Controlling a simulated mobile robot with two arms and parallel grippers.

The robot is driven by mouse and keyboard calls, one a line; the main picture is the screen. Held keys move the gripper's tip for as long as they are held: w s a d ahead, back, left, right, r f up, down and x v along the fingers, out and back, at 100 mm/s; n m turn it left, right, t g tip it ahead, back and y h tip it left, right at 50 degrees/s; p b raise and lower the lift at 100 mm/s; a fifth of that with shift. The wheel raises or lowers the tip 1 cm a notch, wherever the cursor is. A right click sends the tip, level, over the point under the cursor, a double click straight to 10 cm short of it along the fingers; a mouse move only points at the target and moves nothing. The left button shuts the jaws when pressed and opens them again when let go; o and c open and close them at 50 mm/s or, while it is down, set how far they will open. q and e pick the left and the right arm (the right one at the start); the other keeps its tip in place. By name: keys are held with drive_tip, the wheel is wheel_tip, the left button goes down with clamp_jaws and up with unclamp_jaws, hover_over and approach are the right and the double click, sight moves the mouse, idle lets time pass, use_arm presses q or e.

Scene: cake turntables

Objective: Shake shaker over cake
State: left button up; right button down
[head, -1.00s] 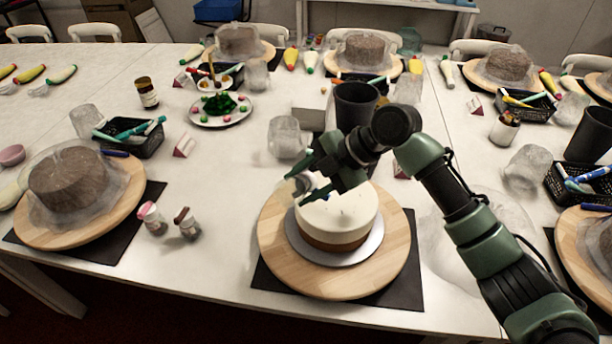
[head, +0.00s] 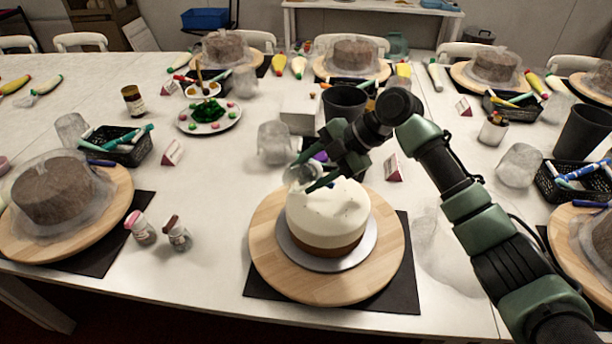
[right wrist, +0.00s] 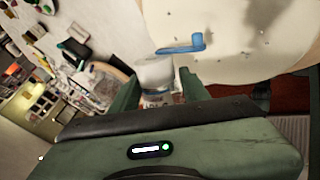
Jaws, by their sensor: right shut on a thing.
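The white-topped cake (head: 325,208) with a brown lower band stands on a silver board on a round wooden turntable (head: 277,274). My right gripper (head: 312,180) is over the cake's far left edge. It is shut on a small pale shaker (right wrist: 157,74), tilted and partly hidden by the fingers. In the right wrist view, the cake top (right wrist: 235,30) fills the upper right and carries a few dark specks. A blue piece (right wrist: 181,47) shows in front of it; I cannot tell what it belongs to. My left gripper is out of view.
Two shakers, one pink-lidded (head: 141,229) and one brown-lidded (head: 178,235), stand left of the turntable. A clear crumpled cup (head: 274,143), a black cup (head: 345,103) and a red-white card (head: 393,168) stand behind. A plastic-covered cake (head: 62,190) is at left.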

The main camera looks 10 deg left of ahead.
drive_tip(key=shift+r, duration=0.1)
drive_tip(key=shift+s+a+r+p, duration=0.1)
drive_tip(key=shift+r+p, duration=0.1)
drive_tip(key=shift+p, duration=0.1)
drive_tip(key=shift+s, duration=0.15)
drive_tip(key=shift+w+f+b, duration=0.25)
drive_tip(key=shift+f+b, duration=0.05)
drive_tip(key=shift+b, duration=0.15)
drive_tip(key=shift+r+g, duration=0.2)
drive_tip(key=shift+g, duration=0.1)
drive_tip(key=shift+w+m+g+y, duration=0.2)
drive_tip(key=shift+m+g+y, duration=0.1)
